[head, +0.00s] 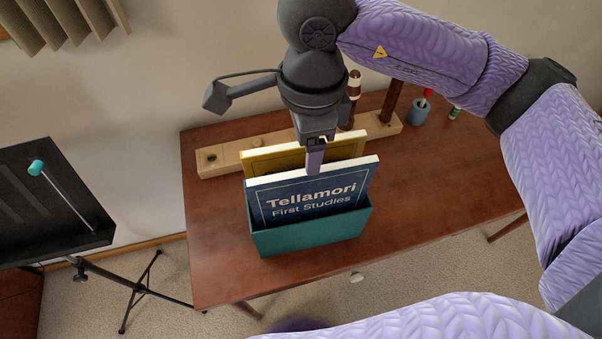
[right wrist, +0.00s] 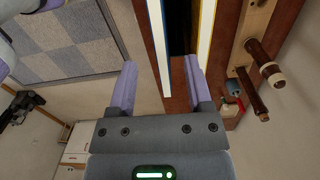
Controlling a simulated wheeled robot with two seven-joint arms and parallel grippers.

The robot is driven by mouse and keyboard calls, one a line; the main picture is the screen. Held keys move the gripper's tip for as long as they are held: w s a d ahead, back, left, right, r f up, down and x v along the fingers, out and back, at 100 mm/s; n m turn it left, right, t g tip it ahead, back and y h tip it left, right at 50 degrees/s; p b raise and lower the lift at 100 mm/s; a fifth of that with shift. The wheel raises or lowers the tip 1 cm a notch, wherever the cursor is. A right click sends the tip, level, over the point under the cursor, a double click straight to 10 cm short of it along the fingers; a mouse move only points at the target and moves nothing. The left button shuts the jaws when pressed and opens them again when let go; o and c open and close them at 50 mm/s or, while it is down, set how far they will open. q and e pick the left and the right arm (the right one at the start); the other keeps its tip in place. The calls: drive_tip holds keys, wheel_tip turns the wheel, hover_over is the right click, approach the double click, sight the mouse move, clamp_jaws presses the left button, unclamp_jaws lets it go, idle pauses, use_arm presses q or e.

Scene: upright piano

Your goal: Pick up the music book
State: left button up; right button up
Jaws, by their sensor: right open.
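The blue music book (head: 310,196), lettered "Tellamori First Studies", stands upright in a teal holder (head: 312,234) on the desk. A yellow book (head: 275,160) stands behind it. My right gripper (head: 314,160) is above the holder, pointing down at the blue book's top edge. In the right wrist view my gripper (right wrist: 159,72) is open, and the blue book's pale edge (right wrist: 158,50) shows between its two fingers. The yellow book's edge (right wrist: 207,40) appears beyond the right-hand finger. I cannot tell whether either finger touches the blue book. My left gripper is not in view.
A long wooden block (head: 222,158) lies behind the holder with upright pieces in it. A blue-grey cup (head: 420,111) stands at the back right. A black music stand (head: 60,215) is left of the desk. The desk's right part (head: 440,175) is clear.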

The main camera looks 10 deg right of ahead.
sight(312, 182)
drive_tip(key=f, duration=0.3)
drive_tip(key=f+b, duration=0.1)
drive_tip(key=f, duration=0.2)
drive_tip(key=d+f, duration=0.1)
drive_tip(key=f, duration=0.2)
drive_tip(key=shift+s, duration=0.1)
drive_tip(key=shift+a+f+b, duration=0.1)
drive_tip(key=shift+f+b, duration=0.2)
drive_tip(key=shift+c, duration=0.6)
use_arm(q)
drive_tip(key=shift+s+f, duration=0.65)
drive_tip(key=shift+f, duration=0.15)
use_arm(e)
clamp_jaws()
